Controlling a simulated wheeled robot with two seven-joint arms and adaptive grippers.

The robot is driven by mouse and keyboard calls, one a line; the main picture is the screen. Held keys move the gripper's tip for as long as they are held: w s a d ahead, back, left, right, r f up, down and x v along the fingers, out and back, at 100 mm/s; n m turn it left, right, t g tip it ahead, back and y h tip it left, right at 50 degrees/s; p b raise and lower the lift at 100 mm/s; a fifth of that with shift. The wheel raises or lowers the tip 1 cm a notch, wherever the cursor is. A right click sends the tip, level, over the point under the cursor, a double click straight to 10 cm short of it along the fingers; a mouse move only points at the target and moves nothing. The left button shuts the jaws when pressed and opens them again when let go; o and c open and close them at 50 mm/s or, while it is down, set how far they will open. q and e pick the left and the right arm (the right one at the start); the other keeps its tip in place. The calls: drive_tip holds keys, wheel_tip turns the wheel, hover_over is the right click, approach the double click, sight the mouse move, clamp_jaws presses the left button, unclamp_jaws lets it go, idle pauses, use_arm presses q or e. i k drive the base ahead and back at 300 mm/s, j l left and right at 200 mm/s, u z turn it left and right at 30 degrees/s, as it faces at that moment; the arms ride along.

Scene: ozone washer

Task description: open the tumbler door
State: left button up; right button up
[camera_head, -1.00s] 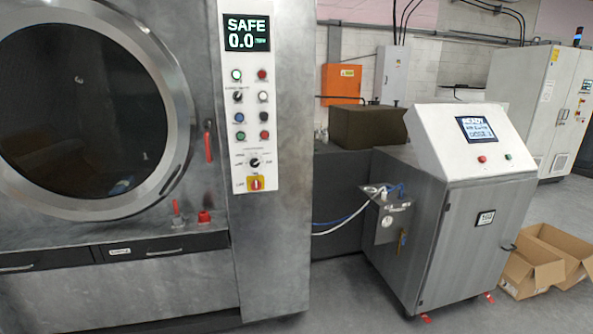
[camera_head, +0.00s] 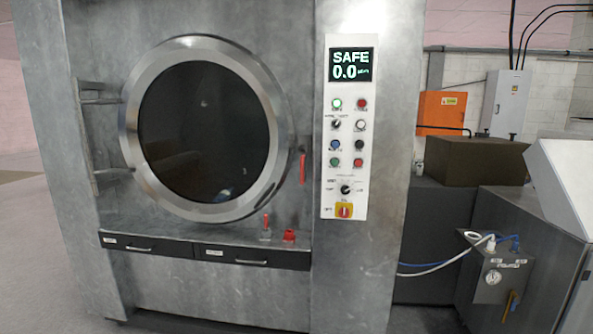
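The tumbler door (camera_head: 203,130) is a round dark window in a wide metal ring on the front of the steel machine. It looks shut. Its hinge bars (camera_head: 100,135) are at the left side. A red door handle (camera_head: 302,168) stands upright at the right edge of the ring. A small red-handled valve (camera_head: 266,224) and a red fitting (camera_head: 289,236) sit on the ledge below the door. The panel display (camera_head: 351,64) reads SAFE and 0.0. Neither of my grippers is in view.
A control panel (camera_head: 344,190) with buttons and a red-yellow switch is right of the door. Two dark drawers (camera_head: 250,256) are below it. A grey cabinet (camera_head: 560,270) with a gauge box (camera_head: 497,275) and hoses stands at the right. Grey floor is open at the left.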

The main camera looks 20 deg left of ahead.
sight(172, 53)
drive_tip(key=u, duration=1.5)
